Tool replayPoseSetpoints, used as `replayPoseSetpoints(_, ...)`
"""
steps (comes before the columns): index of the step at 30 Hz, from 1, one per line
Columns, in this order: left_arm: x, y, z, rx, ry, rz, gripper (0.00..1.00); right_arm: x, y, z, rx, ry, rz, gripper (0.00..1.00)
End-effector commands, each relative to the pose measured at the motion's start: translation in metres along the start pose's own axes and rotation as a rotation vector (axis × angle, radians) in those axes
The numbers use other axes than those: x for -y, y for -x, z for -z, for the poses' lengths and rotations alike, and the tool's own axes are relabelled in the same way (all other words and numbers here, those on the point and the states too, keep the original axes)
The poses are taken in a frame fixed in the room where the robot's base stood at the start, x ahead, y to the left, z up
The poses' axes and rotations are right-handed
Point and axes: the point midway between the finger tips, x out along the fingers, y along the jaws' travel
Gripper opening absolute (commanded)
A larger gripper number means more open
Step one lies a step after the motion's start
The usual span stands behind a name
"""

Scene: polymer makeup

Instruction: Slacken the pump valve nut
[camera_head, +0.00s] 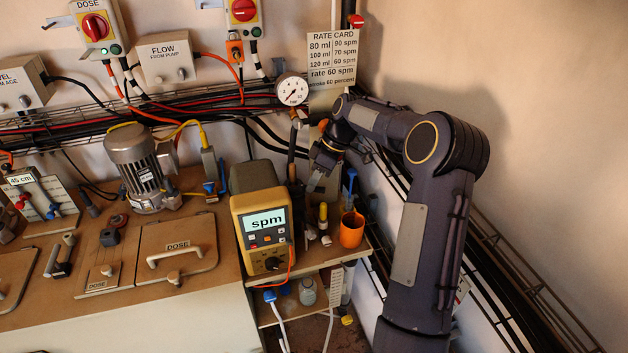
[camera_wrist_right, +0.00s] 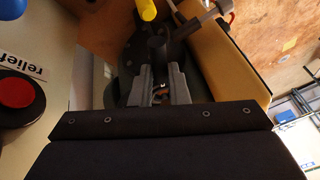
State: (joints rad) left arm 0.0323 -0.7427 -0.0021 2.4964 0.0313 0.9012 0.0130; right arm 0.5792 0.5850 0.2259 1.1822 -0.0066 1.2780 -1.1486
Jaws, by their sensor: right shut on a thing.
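My right gripper (camera_head: 315,185) reaches down behind and to the right of the yellow "spm" meter (camera_head: 264,225), close to a vertical dark pipe. In the right wrist view its two grey fingers (camera_wrist_right: 162,75) are close together, shut on a small dark part that I take to be the pump valve nut. A dark cylindrical piece (camera_wrist_right: 157,47) shows at the fingertips, and a rounded dark body (camera_wrist_right: 128,62) lies behind them. The fingers hide most of the held part, so its shape and any turning cannot be told. My left gripper is not in view.
An orange cup (camera_head: 351,230) and a yellow-capped item (camera_head: 322,213) stand on the small shelf below my right gripper. A pressure gauge (camera_head: 292,90) is above it. A grey motor (camera_head: 141,165) stands left. Wire racks run along the right wall. A red knob (camera_wrist_right: 17,94) shows in the wrist view.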

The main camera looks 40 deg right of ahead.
Motion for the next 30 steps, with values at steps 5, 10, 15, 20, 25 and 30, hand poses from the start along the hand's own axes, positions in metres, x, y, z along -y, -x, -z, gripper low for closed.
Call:
replayPoseSetpoints(5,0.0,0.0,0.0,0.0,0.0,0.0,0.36,-0.001,0.001,0.0,-0.001,-0.001,-0.003,0.24)
replayPoseSetpoints(10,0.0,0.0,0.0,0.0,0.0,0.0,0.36,0.0,0.001,0.0,-0.001,-0.001,-0.002,0.24)
replayPoseSetpoints(15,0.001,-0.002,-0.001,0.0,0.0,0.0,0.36,0.001,0.0,-0.001,-0.005,-0.022,-0.01,0.24)
replayPoseSetpoints(20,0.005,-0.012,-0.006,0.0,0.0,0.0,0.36,0.01,-0.004,-0.002,-0.034,-0.148,-0.065,0.24)
replayPoseSetpoints(25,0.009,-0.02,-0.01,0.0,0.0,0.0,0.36,0.023,-0.007,0.0,-0.084,-0.368,-0.155,0.24)
replayPoseSetpoints(30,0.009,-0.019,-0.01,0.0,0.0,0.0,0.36,0.032,-0.011,0.011,-0.122,-0.533,-0.223,0.24)
